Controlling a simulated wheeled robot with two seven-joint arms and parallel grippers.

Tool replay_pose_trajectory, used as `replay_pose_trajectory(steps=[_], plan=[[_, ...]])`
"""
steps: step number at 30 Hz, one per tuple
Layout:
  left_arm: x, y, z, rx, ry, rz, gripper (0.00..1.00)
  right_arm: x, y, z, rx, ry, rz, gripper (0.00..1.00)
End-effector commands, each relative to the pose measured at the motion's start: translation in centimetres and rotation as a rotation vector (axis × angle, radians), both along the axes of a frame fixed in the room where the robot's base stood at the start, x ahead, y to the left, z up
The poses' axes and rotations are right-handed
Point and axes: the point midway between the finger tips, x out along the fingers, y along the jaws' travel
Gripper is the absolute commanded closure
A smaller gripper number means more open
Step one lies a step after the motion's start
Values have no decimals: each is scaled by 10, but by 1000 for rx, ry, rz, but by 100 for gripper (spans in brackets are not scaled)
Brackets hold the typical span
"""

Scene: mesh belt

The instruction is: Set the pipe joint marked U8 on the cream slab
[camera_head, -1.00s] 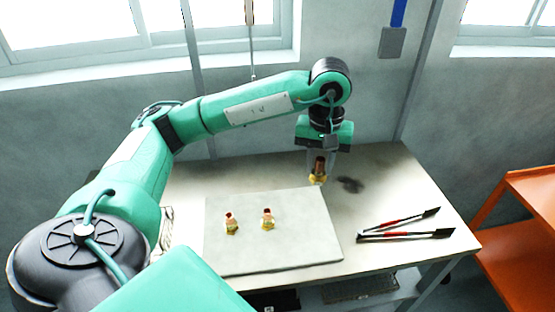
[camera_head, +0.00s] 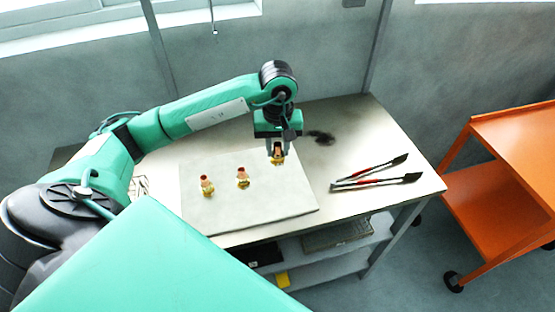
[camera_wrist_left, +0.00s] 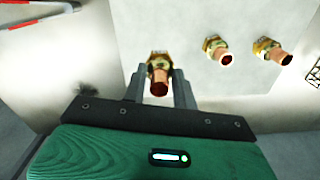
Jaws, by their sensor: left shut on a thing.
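My left gripper (camera_head: 278,152) is shut on a brass-and-copper pipe joint (camera_head: 278,158), held near the back right corner of the cream slab (camera_head: 250,212). In the left wrist view the held joint (camera_wrist_left: 158,78) sits between the fingers (camera_wrist_left: 160,85), its copper end facing the camera. I cannot tell whether it touches the slab. Two similar joints stand on the slab: one at the left (camera_head: 207,185) and one nearer the middle (camera_head: 243,178). Both also show in the left wrist view, at the top right (camera_wrist_left: 272,50) and top middle (camera_wrist_left: 217,50). No marking is legible. My right gripper is out of view.
The slab lies on a pale table (camera_head: 350,155). Two red-handled tools (camera_head: 375,180) lie at its right, and a dark patch (camera_head: 320,137) shows behind them. An orange cart (camera_head: 505,150) stands to the right. The slab's front and right areas are bare.

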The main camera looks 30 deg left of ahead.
Motion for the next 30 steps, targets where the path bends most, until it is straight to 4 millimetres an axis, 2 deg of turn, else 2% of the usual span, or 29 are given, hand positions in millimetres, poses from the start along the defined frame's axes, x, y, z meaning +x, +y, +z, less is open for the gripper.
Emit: replay_pose_trajectory(steps=[3, 11, 18, 29, 30], plan=[[-1, 0, -17, -1, 3, 1, 100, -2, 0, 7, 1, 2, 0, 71], [0, 0, -36, 0, 1, 0, 100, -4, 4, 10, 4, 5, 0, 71], [0, 0, -65, 0, 1, 0, 100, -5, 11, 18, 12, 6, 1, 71], [0, 0, -70, 0, -2, 0, 100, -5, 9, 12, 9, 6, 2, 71], [0, 0, -70, 0, -1, 0, 68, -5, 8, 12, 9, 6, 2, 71]])
